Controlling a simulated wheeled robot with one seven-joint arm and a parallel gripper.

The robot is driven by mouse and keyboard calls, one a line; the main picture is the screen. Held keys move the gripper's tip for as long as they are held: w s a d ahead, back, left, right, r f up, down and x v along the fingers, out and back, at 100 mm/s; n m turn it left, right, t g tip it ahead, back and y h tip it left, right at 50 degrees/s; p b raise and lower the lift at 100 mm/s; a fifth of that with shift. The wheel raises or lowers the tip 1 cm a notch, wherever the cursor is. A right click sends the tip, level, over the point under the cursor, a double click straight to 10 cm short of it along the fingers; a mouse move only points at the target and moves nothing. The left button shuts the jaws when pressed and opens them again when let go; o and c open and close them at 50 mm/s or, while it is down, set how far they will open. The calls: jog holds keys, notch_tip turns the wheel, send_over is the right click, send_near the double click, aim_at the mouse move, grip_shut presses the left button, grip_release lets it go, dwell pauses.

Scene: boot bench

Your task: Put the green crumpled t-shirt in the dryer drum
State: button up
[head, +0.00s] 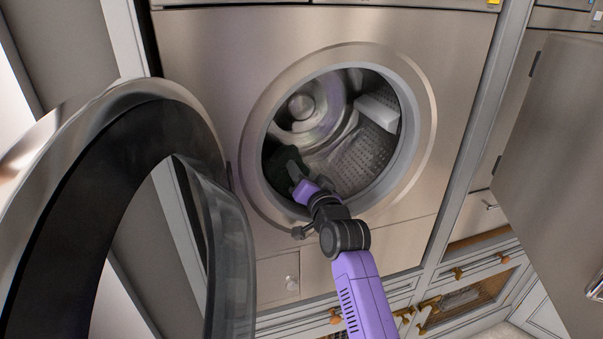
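The dryer drum (365,160) is a perforated metal drum with a white paddle, seen through the round opening in the head view. My gripper (293,169) reaches through the opening into the lower left of the drum. A dark, greenish-black lump (282,160), which may be the green crumpled t-shirt in shadow, lies around the gripper's tip at the drum's left side. The fingers are small and dark against it, so I cannot tell whether they are open or shut, or whether they hold the cloth.
The round dryer door (120,110) stands wide open on the left, close to the camera. The metal opening rim (425,130) surrounds my arm. Drawers with knobs (470,290) are below right, and a grey cabinet door (555,150) stands at the right.

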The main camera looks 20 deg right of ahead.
aim_at(301, 166)
grip_shut()
jog(key=shift+o, duration=2)
grip_release()
grip_shut()
jog(key=shift+r+p, duration=1.15)
jog(key=shift+r, duration=0.4)
jog(key=shift+r+p, duration=2.1)
jog(key=shift+r, duration=0.8)
notch_tip(301, 166, up, 6)
jog(key=shift+f, duration=0.1)
jog(key=shift+s, duration=0.1)
